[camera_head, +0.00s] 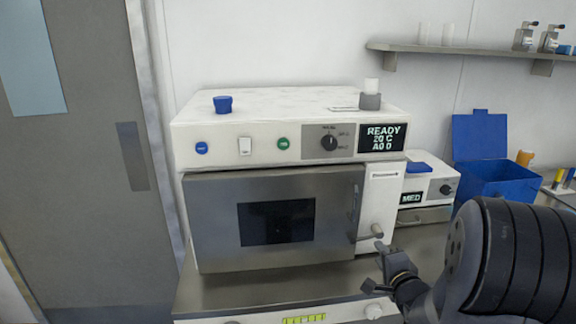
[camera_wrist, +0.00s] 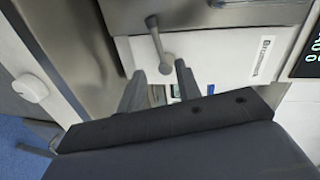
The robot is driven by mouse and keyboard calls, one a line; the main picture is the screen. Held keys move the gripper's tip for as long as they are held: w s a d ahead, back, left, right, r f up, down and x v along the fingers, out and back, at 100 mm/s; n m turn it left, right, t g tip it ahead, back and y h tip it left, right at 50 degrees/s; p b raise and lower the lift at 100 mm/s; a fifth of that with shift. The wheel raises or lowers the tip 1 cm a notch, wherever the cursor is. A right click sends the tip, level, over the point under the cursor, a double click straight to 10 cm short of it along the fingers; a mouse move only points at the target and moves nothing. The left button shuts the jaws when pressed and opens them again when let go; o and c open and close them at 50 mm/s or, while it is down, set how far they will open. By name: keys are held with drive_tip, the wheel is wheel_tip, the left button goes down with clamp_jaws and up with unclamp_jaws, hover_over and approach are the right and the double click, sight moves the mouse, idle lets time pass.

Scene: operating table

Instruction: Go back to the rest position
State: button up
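My gripper (camera_head: 374,267) is at the lower right of the head view, in front of the right side of the steel-doored oven (camera_head: 210,225). In the wrist view my gripper (camera_wrist: 159,72) has its two dark fingers apart. The door's lever handle (camera_head: 368,236) is just above the fingers in the head view. The handle (camera_wrist: 157,38) also shows in the wrist view, its lower end level with the fingertips. I cannot tell whether it touches them. The oven door looks closed. Nothing is seen held.
A blue cap (camera_head: 222,104) and a small grey holder (camera_head: 370,101) stand on the oven. A small white device (camera_head: 426,186) and an open blue box (camera_head: 495,180) are at the right. A shelf (camera_head: 470,51) hangs above. A grey door (camera_head: 90,140) is at the left.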

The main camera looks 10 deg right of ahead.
sight(368, 238)
drive_tip(key=w, duration=0.2)
drive_tip(key=w+f, duration=0.1)
drive_tip(key=w, duration=0.4)
drive_tip(key=shift+w+f+p, duration=0.3)
drive_tip(key=shift+w+p, duration=0.05)
drive_tip(key=shift+p, duration=0.05)
drive_tip(key=shift+s, duration=0.1)
drive_tip(key=s+r+b, duration=0.1)
drive_tip(key=s+r, duration=0.1)
drive_tip(key=s, duration=0.9)
drive_tip(key=shift+n, duration=0.3)
drive_tip(key=w+f, duration=0.1)
drive_tip(key=w, duration=0.6)
drive_tip(key=w+f, duration=0.1)
drive_tip(key=w, duration=0.3)
drive_tip(key=shift+w+f, duration=0.15)
drive_tip(key=shift+f, duration=0.2)
drive_tip(key=shift+f+n+h+b, duration=0.15)
drive_tip(key=shift+n+h+b, duration=0.25)
drive_tip(key=shift+b, duration=0.6)
drive_tip(key=shift+n+b, duration=0.7)
